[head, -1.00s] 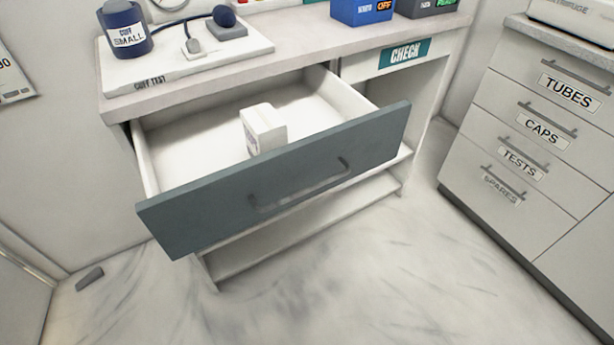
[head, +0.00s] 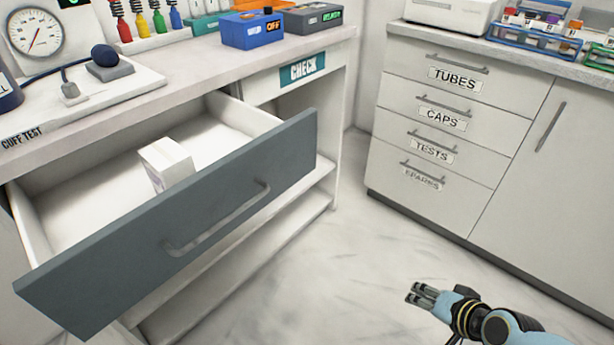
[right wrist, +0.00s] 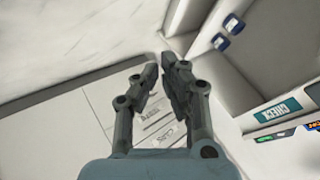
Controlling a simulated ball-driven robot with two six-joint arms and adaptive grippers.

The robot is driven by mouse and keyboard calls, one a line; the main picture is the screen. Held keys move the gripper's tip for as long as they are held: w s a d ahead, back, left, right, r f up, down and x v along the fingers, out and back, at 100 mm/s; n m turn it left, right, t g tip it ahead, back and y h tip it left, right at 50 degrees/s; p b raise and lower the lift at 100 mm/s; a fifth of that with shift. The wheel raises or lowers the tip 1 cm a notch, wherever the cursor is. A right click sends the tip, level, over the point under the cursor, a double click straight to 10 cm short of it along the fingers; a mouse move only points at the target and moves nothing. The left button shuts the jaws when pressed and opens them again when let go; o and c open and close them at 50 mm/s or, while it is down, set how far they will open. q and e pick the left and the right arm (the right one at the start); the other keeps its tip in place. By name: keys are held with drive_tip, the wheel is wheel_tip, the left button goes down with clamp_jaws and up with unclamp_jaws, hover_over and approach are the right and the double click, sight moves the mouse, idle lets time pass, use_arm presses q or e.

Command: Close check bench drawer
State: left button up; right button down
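The check bench drawer (head: 190,225) has a dark grey front with a bar handle (head: 215,218). It is pulled well out of the bench (head: 215,55), with its white inside showing. A small white box (head: 165,162) stands in it, close behind the front. The CHECK label (head: 302,68) is on the bench right of the opening. My right gripper (head: 418,293) is at the lower right in the head view, over the floor, apart from the drawer. In the right wrist view its fingers (right wrist: 160,72) show a narrow gap with nothing between them. My left gripper is out of view.
A cabinet with drawers marked TUBES, CAPS, TESTS and SPARES (head: 440,140) stands at the right, all shut. A cuff test board (head: 75,100) and a blue box (head: 252,32) are on the bench top. The floor (head: 330,270) between drawer and cabinet is clear.

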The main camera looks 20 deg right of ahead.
sight(297, 154)
drive_tip(key=w+a+r+m+t+y+b, duration=0.25)
drive_tip(key=w+r+t+b, duration=0.3)
drive_tip(key=w+r, duration=0.6)
use_arm(q)
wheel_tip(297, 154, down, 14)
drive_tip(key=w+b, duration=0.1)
drive_tip(key=b, duration=0.8)
use_arm(e)
drive_tip(key=a+r+t+y, duration=0.2)
drive_tip(key=a+r+y, duration=0.35)
drive_tip(key=r, duration=0.65)
drive_tip(key=shift+g, duration=0.35)
drive_tip(key=x, duration=0.4)
drive_tip(key=a+x, duration=0.1)
drive_tip(key=x, duration=0.8)
drive_tip(key=shift+s+a+f, duration=0.3)
drive_tip(key=shift+f, duration=0.05)
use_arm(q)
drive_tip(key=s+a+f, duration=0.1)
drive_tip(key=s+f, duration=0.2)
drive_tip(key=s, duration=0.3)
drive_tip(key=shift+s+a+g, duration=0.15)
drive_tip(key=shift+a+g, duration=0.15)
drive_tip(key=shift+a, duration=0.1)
use_arm(e)
drive_tip(key=shift+x, duration=0.75)
drive_tip(key=shift+w, duration=0.1)
